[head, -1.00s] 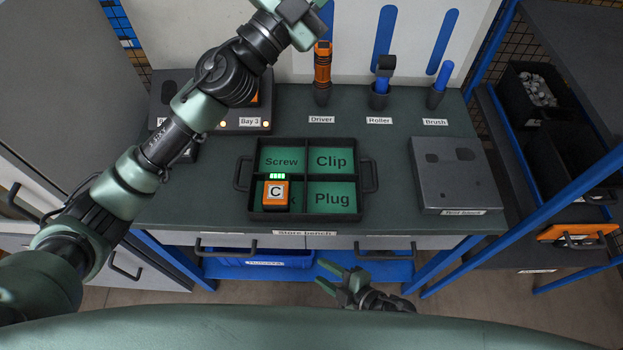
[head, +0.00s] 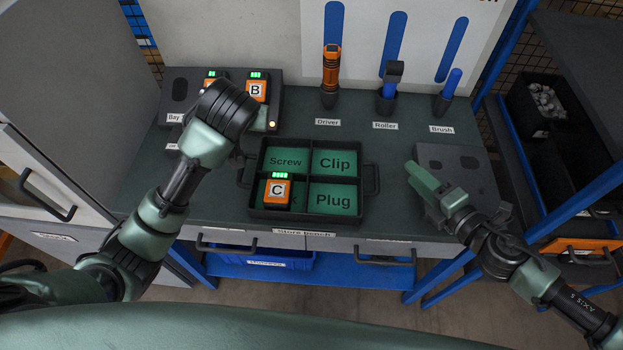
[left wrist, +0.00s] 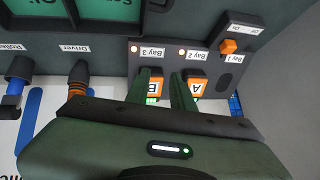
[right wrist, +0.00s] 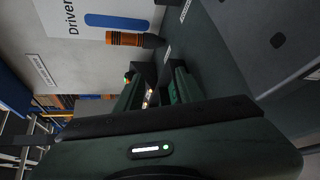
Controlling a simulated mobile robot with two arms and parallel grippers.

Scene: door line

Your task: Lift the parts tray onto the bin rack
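The black parts tray (head: 256,203) lies flat on the store bench, with a handle at each side and green compartments; Screw, Clip and Plug are readable. An orange block marked C (head: 277,192) sits in its front left compartment, partly covering that label. My left gripper shows in the left wrist view (left wrist: 167,80), open and empty, pointing toward the bay station; in the head view its fingers are hidden behind my wrist near the tray's left handle. My right gripper (head: 455,190) is open and empty, right of the tray and apart from its right handle. The bin rack (head: 583,190) stands at the right.
The bay station (head: 180,88) at back left holds orange blocks A and B (head: 256,90). The driver (head: 331,75), roller (head: 390,85) and brush (head: 450,85) stand along the back. A black bin (head: 535,105) of grey parts sits on the rack.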

